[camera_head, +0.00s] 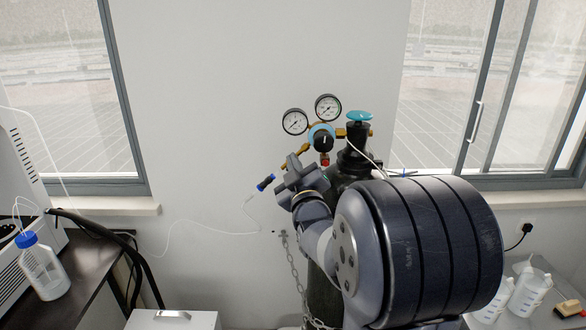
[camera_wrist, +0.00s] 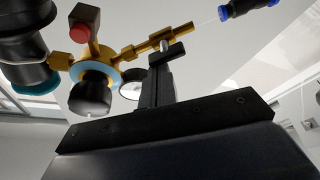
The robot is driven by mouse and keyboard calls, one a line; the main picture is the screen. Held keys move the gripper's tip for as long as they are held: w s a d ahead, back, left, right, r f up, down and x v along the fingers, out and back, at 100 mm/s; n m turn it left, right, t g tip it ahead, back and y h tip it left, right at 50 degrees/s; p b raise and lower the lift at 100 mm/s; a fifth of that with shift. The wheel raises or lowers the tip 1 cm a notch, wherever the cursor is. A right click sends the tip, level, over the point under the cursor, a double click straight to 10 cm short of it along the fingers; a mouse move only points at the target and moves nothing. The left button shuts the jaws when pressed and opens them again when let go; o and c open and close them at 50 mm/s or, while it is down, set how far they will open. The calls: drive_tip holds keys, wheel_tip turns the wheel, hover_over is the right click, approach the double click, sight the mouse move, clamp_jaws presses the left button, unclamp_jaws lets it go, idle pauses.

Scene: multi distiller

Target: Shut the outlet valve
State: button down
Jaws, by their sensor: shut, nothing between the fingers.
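A gas regulator with a brass body (camera_wrist: 95,66) is fixed to a dark gas cylinder (camera_head: 324,292). It has a black knob (camera_head: 323,141) with a light-blue ring and a red cap (camera_head: 325,161). Its brass outlet stem (camera_wrist: 182,38) runs to a blue-and-black fitting (camera_head: 265,182), which also shows in the wrist view (camera_wrist: 245,7). I cannot tell which part along this outlet is the valve handle, or its position. My gripper (camera_head: 291,180) is shut and empty. In the wrist view its fingertips (camera_wrist: 168,52) overlap the brass outlet stem; contact is unclear.
Two round gauges (camera_head: 294,121) (camera_head: 328,108) and a light-blue cylinder handwheel (camera_head: 359,116) are close by. A thin white tube (camera_head: 205,221) hangs from the fitting. A chain (camera_head: 291,262) hangs below. Dark counter (camera_head: 92,285) stands left, bottles (camera_head: 527,293) right.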

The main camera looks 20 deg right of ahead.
drive_tip(key=shift+f+m+h+b, duration=0.2)
drive_tip(key=shift+m+h+b, duration=0.2)
drive_tip(key=shift+m+b, duration=0.8)
drive_tip(key=m+g+h+b, duration=0.1)
drive_tip(key=m+h+b, duration=0.1)
drive_tip(key=m, duration=0.4)
drive_tip(key=f+m+g+h+b, duration=0.1)
drive_tip(key=m+h+b, duration=0.1)
drive_tip(key=m+b, duration=0.3)
drive_tip(key=d+m+g+h+b, duration=0.1)
drive_tip(key=m+h+b, duration=0.2)
drive_tip(key=m, duration=0.4)
drive_tip(key=shift+s+d+f+b, duration=0.15)
drive_tip(key=shift+s+b, duration=0.1)
drive_tip(key=shift+b, duration=0.35)
idle(0.8)
